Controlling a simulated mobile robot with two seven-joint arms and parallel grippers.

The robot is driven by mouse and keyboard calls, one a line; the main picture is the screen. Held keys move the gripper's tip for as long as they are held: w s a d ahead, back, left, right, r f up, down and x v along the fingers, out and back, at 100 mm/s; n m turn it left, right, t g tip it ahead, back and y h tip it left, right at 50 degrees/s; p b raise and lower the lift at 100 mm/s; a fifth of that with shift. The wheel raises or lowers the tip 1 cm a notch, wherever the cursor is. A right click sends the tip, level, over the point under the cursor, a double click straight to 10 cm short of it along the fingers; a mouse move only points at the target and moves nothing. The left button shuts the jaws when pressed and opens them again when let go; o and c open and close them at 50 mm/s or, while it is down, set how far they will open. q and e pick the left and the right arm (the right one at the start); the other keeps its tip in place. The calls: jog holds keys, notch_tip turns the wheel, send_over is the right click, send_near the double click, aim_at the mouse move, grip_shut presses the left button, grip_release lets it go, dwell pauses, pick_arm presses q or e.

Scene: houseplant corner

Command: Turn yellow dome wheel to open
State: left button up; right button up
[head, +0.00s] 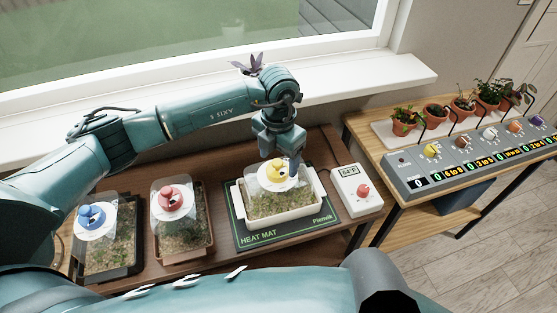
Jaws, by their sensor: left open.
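The yellow dome wheel (275,173) sits on a white disc on top of a clear dome (262,200). The dome covers a white tray of seedlings (322,196) on the dark green heat mat (247,239). My left gripper (288,162) reaches down from above and behind the wheel. It is open, with its fingers at the wheel's far right side. I cannot tell whether they touch the wheel, and part of the wheel's far side is hidden. My right gripper is out of view.
Domes with a red wheel (171,198) and a blue wheel (91,216) stand to the left. A white controller box (357,191) with a red knob is right of the mat. A grey dial panel (455,168) and several potted plants (437,114) are on the right table.

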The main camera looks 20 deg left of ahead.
aim_at(277, 172)
pick_arm(q)
jog(key=shift+f, duration=1.15)
jog(key=shift+c, duration=0.5)
jog(key=c, duration=0.9)
